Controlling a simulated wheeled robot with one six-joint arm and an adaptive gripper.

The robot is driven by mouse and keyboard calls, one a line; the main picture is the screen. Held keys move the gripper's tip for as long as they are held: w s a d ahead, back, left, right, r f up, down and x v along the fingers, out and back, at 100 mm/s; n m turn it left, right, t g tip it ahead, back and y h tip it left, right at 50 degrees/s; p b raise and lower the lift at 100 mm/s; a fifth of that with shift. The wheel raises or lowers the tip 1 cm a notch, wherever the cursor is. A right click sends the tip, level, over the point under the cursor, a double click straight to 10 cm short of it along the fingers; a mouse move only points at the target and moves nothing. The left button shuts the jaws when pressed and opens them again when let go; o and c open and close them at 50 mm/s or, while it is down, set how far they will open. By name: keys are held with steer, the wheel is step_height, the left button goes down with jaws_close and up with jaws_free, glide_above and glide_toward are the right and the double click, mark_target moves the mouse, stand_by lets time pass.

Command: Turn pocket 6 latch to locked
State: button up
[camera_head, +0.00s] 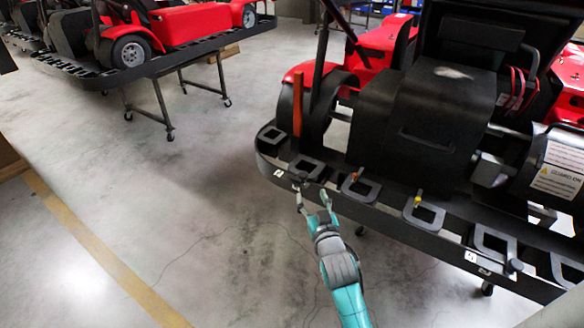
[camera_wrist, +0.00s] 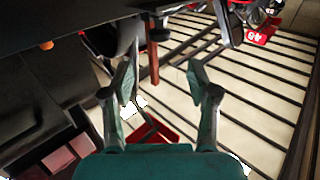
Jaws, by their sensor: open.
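A black rail (camera_head: 375,212) with square-framed pockets runs along the front of the right kart stand. Small latch knobs sit by the pockets: a dark one (camera_head: 303,176) at the left, an orange one (camera_head: 354,176), a yellow one (camera_head: 416,201) and a dark one (camera_head: 514,266) at the right. The pocket labels are too small to read, so I cannot tell which is pocket 6. My gripper (camera_head: 312,197) is open and empty, just below the rail's left end near the left dark knob. In the wrist view my gripper (camera_wrist: 160,82) has its fingers spread.
An orange upright bar (camera_head: 297,108) stands behind the rail's left end; it also shows in the wrist view (camera_wrist: 153,65). A black seat (camera_head: 430,112) and red kart parts are behind the rail. Another stand with a red kart (camera_head: 192,25) is at upper left. The floor between is clear.

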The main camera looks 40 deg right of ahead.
mark_target(304, 178)
steer(key=x, duration=1)
steer(key=shift+w+d, duration=0.2)
steer(key=shift+w, duration=0.15)
jaws_close()
